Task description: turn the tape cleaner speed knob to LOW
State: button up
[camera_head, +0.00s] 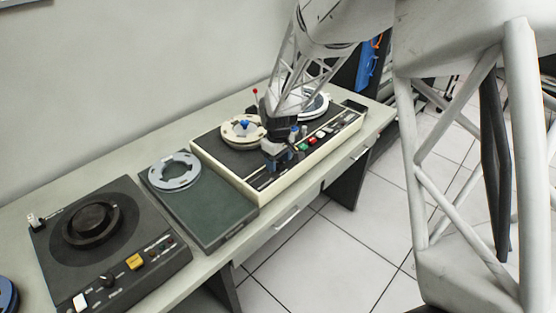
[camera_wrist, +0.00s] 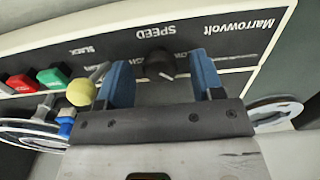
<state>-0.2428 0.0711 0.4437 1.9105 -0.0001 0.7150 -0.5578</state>
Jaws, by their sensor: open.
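The tape cleaner is the cream-edged machine (camera_head: 253,193) with two reels on the long desk. Its black speed knob (camera_wrist: 158,66) shows in the wrist view below the upside-down word SPEED, with partly covered lettering on both sides. A pale mark on the knob points to the lower right in that view. My gripper (camera_head: 281,160) is over the front left part of the machine and hides the knob in the head view. Its two blue fingers (camera_wrist: 163,73) are open, one on each side of the knob. I cannot tell whether either finger touches it.
Red (camera_wrist: 20,83) and green (camera_wrist: 50,78) buttons and a yellow knob (camera_wrist: 80,92) sit left of my fingers in the wrist view. A reel (camera_head: 242,130) lies behind my gripper. A dark green unit (camera_head: 215,205) and a black turntable-like machine (camera_head: 60,262) stand further left.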

aim_at(278, 162)
jog(key=shift+r, duration=3.9)
jog(key=shift+s+d+r, duration=0.3)
jog(key=shift+s+r, duration=0.05)
jog(key=shift+r, duration=0.1)
jog(key=s+d+r+m+t, duration=0.1)
jog(key=s+d+r+m, duration=0.1)
jog(key=s+d+r, duration=0.45)
jog(key=s+d+r+m, duration=0.2)
jog(key=s+r+m, duration=0.1)
jog(key=s, duration=0.7)
jog(key=s+d+r+m+t, duration=0.15)
jog(key=s+d+r, duration=0.3)
jog(key=s, duration=0.45)
jog(key=s+d+m, duration=0.3)
jog(key=s, duration=0.7)
jog(key=shift+s+f, duration=0.15)
